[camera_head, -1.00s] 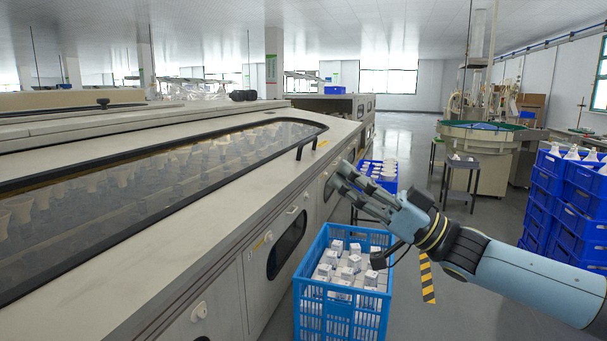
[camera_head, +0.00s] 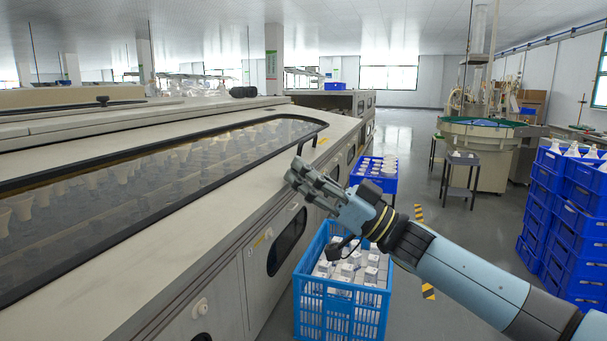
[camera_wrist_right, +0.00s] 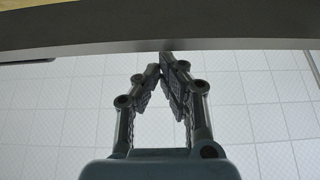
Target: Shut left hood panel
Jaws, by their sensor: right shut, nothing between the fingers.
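The long beige machine on the left carries a hood panel with a dark-framed glass window (camera_head: 150,178); pale cone-shaped bulbs show through the glass. A black handle (camera_head: 307,141) stands near the window's far right corner. I cannot tell how far the panel is from closed. My right gripper (camera_head: 292,172) is shut and empty, in front of the machine's side edge, just below and left of the handle. In the right wrist view its fingertips (camera_wrist_right: 164,70) come together by a long grey edge (camera_wrist_right: 90,47); whether they touch it is unclear. My left gripper is out of view.
A blue crate of white boxes (camera_head: 340,310) stands on the floor beneath my right arm, close to the machine. A smaller blue crate (camera_head: 375,181) is behind it. Blue crates (camera_head: 570,225) are stacked at the right. The grey floor between (camera_head: 465,240) is clear.

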